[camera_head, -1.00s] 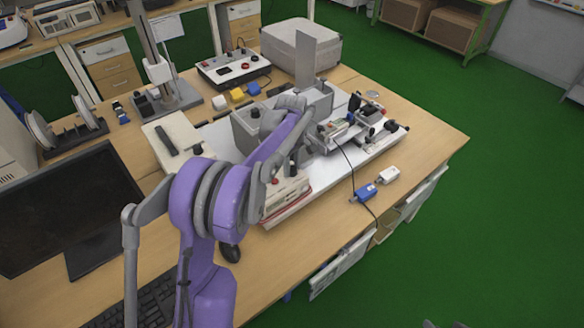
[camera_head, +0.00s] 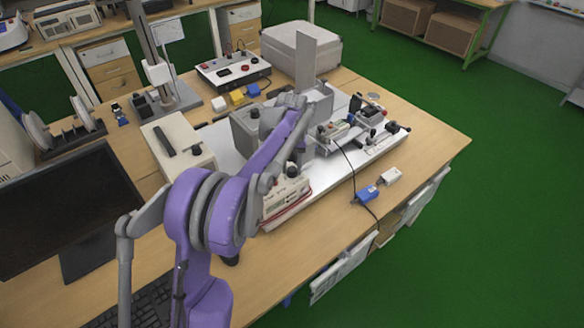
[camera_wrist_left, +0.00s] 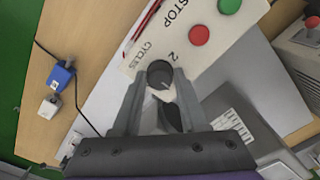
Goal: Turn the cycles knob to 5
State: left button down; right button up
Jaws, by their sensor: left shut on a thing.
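The black cycles knob (camera_wrist_left: 158,70) sits on a pale panel (camera_wrist_left: 190,62) in the left wrist view. The word CYCLES and a figure 2 are printed beside it; other figures are hidden. My left gripper (camera_wrist_left: 157,84) is shut on the knob, with one finger on each side. A pale line shows on the knob, but I cannot read which figure it faces. In the head view my left arm reaches over the white control box (camera_head: 285,194), and its fingers are hard to make out. My right gripper is not in view.
A red button (camera_wrist_left: 199,36) and a green button (camera_wrist_left: 229,5) are on the same panel. A blue connector (camera_head: 366,194) and a white connector (camera_head: 391,175) lie with a cable on the table. Clear table lies in front of them.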

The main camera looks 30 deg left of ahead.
pick_arm(q)
jog(key=m, duration=0.4)
jog(key=shift+m, duration=0.3)
jog(key=m, duration=0.4)
jog(key=shift+m+b, duration=0.3)
jog(key=shift+b, duration=0.1)
jog(key=m, duration=0.4)
jog(key=shift+m, duration=2.3)
jog(key=shift+c, duration=2.2)
grip_release()
